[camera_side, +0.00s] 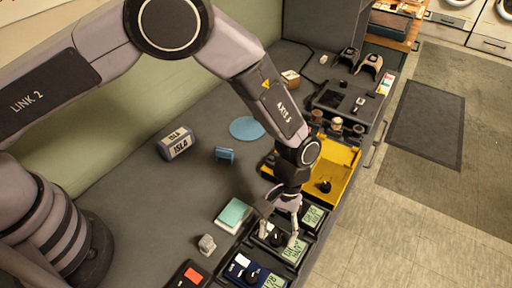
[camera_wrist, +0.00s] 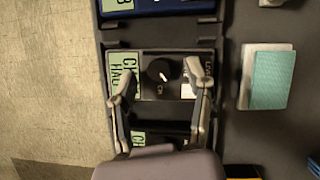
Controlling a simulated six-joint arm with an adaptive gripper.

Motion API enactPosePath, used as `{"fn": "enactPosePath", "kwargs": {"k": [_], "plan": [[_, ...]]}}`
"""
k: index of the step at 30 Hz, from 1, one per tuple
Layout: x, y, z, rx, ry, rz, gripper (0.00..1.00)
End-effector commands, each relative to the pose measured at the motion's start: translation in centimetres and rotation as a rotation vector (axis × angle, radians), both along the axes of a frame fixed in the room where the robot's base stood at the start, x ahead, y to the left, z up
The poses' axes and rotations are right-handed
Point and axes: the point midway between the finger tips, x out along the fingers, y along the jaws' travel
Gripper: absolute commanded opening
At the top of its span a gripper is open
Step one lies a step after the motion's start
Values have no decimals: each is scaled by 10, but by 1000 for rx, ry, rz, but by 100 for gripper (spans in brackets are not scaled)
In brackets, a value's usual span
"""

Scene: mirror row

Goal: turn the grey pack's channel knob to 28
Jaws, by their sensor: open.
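The dark grey pack (camera_wrist: 150,92) lies below my gripper, with a green display (camera_wrist: 122,66), a black channel knob (camera_wrist: 161,71) and a pale label at its right end. The display shows "CH" and letters like "HAU"; a finger covers part, and I cannot read its number. The knob's white pointer aims down and right in the wrist view. My gripper (camera_wrist: 165,84) is open, its fingers on either side of the knob and apart from it. In the side view my gripper (camera_side: 278,238) points down over the grey pack, whose display (camera_side: 293,250) shows beside a finger.
A blue pack (camera_side: 256,274) lies on the near side of the grey pack. Another pack with a green display (camera_side: 313,216) lies on the far side, before a yellow tray (camera_side: 343,165). A teal-topped block (camera_side: 234,214) and a small grey block (camera_side: 207,243) stand to the left.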

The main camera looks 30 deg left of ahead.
Motion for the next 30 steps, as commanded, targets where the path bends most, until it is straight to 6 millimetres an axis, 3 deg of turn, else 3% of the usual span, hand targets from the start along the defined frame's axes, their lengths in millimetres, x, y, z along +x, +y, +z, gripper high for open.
{"fn": "enactPosePath", "kwargs": {"k": [6,18,23,30], "plan": [[0,0,0,0,0,0,51],[0,0,0,0,0,0,0],[0,0,0,0,0,-15,0],[0,-3,0,0,0,-311,0]]}}
